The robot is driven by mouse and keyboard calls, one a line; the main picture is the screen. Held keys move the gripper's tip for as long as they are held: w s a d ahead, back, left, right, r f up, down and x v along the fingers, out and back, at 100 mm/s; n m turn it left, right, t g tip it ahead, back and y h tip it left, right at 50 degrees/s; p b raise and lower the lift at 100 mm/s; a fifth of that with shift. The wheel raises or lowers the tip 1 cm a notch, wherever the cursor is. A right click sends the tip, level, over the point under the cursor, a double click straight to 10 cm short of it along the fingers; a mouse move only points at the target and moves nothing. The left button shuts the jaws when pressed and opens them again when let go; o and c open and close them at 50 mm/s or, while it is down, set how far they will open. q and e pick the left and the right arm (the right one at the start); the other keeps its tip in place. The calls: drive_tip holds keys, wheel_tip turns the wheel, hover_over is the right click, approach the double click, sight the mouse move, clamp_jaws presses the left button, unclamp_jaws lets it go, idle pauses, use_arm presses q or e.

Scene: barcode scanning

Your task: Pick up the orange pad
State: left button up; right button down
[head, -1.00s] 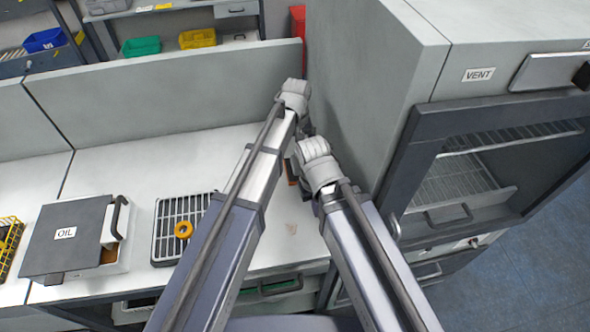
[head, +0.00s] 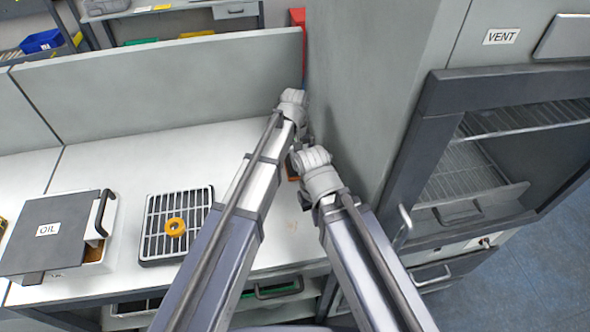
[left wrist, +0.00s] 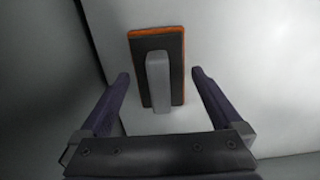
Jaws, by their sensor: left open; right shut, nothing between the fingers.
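The orange pad (left wrist: 173,72) shows in the left wrist view as a dark rectangular block with an orange edge and a grey handle (left wrist: 157,82). It is against a pale surface. My left gripper (left wrist: 160,74) is open, with one finger on each side of the pad's lower part in the picture, apart from it. In the head view a small orange patch (head: 293,179) shows between my arms, perhaps the pad. My right gripper (head: 299,170) is shut and empty beside that patch, its fingers mostly hidden by the wrist. My left gripper's fingers are hidden in the head view.
A tall grey cabinet (head: 360,90) stands close on the right of both wrists. A low partition (head: 170,85) runs behind the white worktop (head: 120,165).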

sight(295, 156)
use_arm(q)
drive_tip(key=shift+c, duration=0.2)
drive_tip(key=c, duration=1.4)
drive_tip(key=shift+o, duration=0.2)
drive_tip(key=shift+r, duration=0.15)
use_arm(e)
drive_tip(key=shift+r, duration=0.15)
